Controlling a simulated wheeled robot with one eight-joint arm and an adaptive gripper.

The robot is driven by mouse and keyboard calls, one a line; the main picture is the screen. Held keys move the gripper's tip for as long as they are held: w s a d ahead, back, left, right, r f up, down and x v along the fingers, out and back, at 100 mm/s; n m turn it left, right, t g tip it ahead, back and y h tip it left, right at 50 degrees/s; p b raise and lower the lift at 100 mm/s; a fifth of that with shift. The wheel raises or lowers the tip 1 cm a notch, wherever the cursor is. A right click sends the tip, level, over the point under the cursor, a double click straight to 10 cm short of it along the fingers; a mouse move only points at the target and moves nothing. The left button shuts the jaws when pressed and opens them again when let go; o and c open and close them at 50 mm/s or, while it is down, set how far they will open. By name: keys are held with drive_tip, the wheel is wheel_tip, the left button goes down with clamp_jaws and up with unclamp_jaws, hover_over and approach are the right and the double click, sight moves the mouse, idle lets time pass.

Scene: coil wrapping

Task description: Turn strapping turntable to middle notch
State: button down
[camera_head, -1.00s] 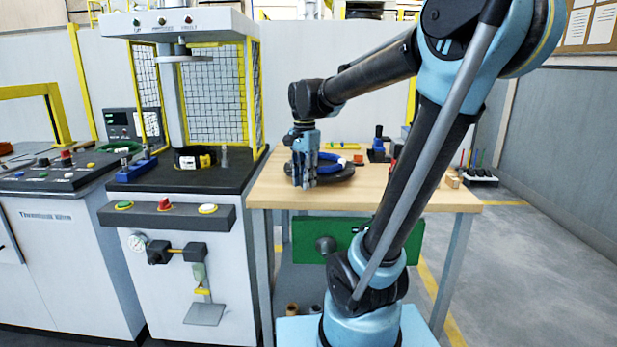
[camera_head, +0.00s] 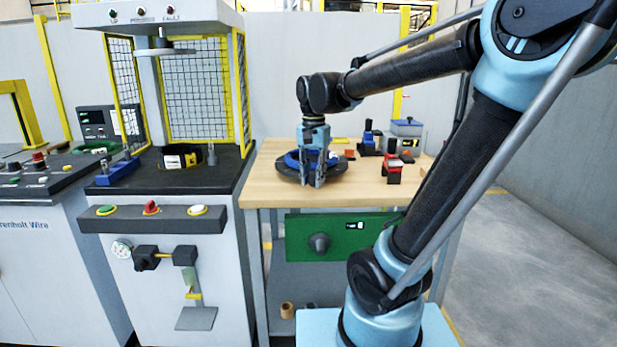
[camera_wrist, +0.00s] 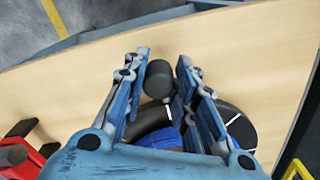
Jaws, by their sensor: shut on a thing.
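The strapping turntable (camera_head: 291,173) is a dark round disc on the wooden table, with a blue coil (camera_head: 292,158) lying on it. In the wrist view the turntable (camera_wrist: 238,128) shows behind my fingers with pale marks, and part of the blue coil (camera_wrist: 160,138) is visible. A dark round knob (camera_wrist: 158,80) at the turntable's edge stands between my fingertips. My gripper (camera_head: 317,180) points down at the front of the turntable and is shut on this knob; it also shows in the wrist view (camera_wrist: 163,75). I cannot tell which notch the turntable is at.
A red and black tool (camera_head: 393,172) stands right of the turntable on the table (camera_head: 265,187). A blue and black tool (camera_head: 370,142) and a grey box (camera_head: 407,129) are behind it. A press with yellow mesh guards (camera_head: 197,85) stands left. The table's front edge is close.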

drive_tip(key=shift+w+d+r, duration=0.1)
drive_tip(key=shift+w+d, duration=0.1)
drive_tip(key=shift+d, duration=0.05)
drive_tip(key=c, duration=1.3)
unclamp_jaws()
drive_tip(key=shift+s, duration=0.1)
wheel_tip(320, 180, up, 12)
drive_tip(key=shift+f, duration=0.1)
